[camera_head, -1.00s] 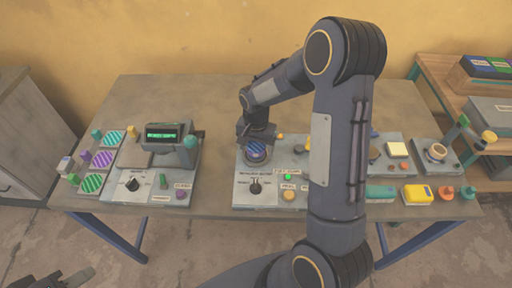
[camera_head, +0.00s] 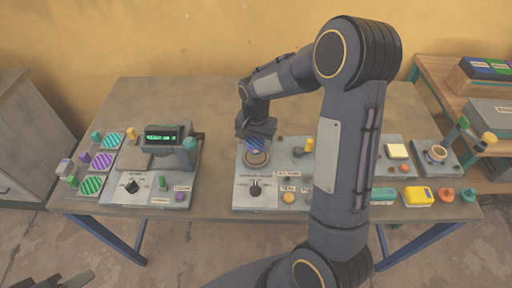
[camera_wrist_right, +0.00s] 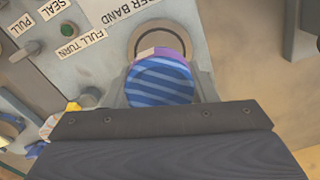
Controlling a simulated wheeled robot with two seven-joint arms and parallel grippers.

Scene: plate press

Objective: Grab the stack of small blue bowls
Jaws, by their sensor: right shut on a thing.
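I see no stack of small blue bowls. My right gripper (camera_head: 257,136) is shut on a round blue-striped piece (camera_head: 254,145) with a purple edge. In the right wrist view the striped piece (camera_wrist_right: 160,80) faces the camera, between the fingers. It is just above or in front of a round ring seat (camera_head: 256,159) on a grey panel (camera_head: 245,185); the ring (camera_wrist_right: 145,32) also shows beyond the piece in the right wrist view. Whether they touch is unclear. Only dark parts of my left gripper (camera_head: 55,281) show at the lower left edge; its jaws are unclear.
On the table (camera_head: 215,95), striped discs (camera_head: 92,185) sit in square holders at the left, beside a device with a green display (camera_head: 163,139). A yellow-topped post (camera_head: 308,145) stands right of the ring. Several coloured parts (camera_head: 418,195) lie right. The table's back is clear.

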